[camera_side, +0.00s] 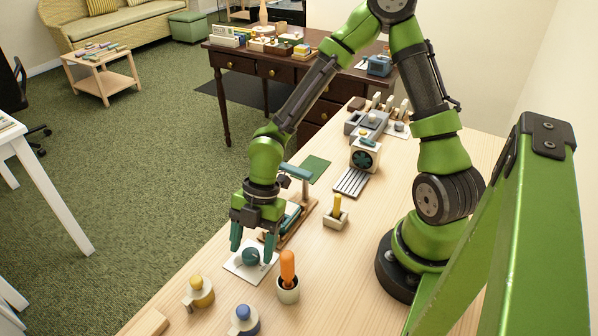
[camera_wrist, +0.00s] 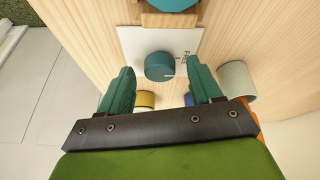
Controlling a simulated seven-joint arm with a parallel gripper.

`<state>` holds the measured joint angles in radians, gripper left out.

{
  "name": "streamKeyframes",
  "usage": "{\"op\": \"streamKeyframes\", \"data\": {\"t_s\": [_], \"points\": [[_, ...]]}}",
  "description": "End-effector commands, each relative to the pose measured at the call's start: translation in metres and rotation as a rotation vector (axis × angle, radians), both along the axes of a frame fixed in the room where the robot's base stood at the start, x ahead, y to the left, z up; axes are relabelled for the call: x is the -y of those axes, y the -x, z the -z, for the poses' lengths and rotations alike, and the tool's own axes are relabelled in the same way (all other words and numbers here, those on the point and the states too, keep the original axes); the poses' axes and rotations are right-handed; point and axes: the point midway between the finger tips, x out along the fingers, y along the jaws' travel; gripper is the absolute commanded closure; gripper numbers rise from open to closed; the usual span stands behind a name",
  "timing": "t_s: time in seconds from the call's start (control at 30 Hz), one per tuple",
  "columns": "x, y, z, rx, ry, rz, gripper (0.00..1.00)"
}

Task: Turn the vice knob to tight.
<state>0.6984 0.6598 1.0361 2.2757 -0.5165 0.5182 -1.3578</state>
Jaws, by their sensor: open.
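The teal round knob (camera_side: 250,256) sits on a white plate (camera_side: 237,268) near the bench's front edge. It also shows in the wrist view (camera_wrist: 159,66), with the white plate (camera_wrist: 133,41) around it. My gripper (camera_side: 253,247) is open, fingers pointing down. In the wrist view my gripper (camera_wrist: 162,75) has one finger on each side of the knob, with gaps and nothing held. A teal and wooden device (camera_side: 287,222), perhaps the vice, stands just behind the plate, partly hidden by my gripper.
A pot with an orange-handled tool (camera_side: 288,278) stands close right of the plate. A yellow-topped item (camera_side: 199,292) and a blue-topped one (camera_side: 243,320) stand in front. A holder with a yellow-handled tool (camera_side: 336,213) is behind right. Bare bench lies around them.

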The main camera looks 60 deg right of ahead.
Motion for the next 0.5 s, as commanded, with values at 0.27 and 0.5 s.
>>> {"op": "streamKeyframes", "data": {"t_s": [0.27,0.5], "points": [[-0.0004,0.0001,0.0013,0.0,0.0,0.0,0.36],[-0.0003,0.0,0.0012,0.0,0.001,0.0,0.7]]}}
